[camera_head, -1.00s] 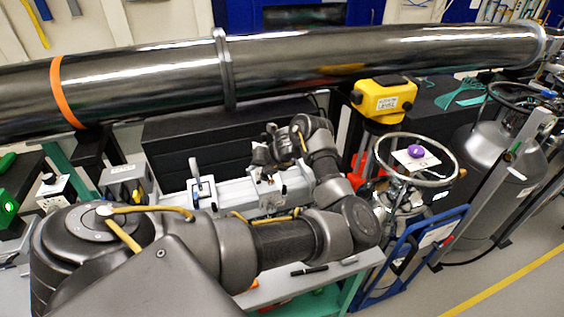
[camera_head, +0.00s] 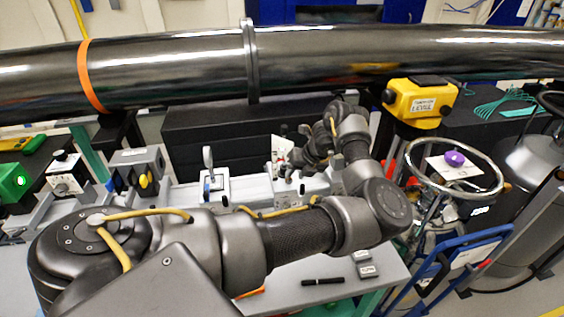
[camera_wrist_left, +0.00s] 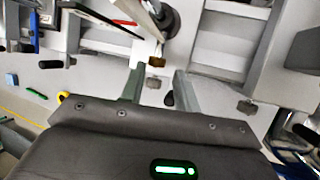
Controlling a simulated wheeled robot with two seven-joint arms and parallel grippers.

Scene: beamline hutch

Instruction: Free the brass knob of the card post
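The card post (camera_head: 274,170), with a pale card (camera_head: 282,147) at its top, stands on the grey rail just left of my left gripper (camera_head: 292,160). In the left wrist view a small brass knob (camera_wrist_left: 156,62) lies just beyond the fingertips, near the foot of a dark post. My left gripper also shows there (camera_wrist_left: 158,80), its two fingers apart with a gap between them. The knob appears in line with that gap and not clasped. Contact with the fingers cannot be told. My right gripper is not in view.
A steel beam pipe (camera_head: 340,58) runs across above the work area. Another mount with a round holder (camera_head: 210,172) stands left on the rail. A yellow instrument (camera_head: 420,100) and a ring-topped stand (camera_head: 497,187) are at right. A black pen (camera_head: 322,281) lies on the table.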

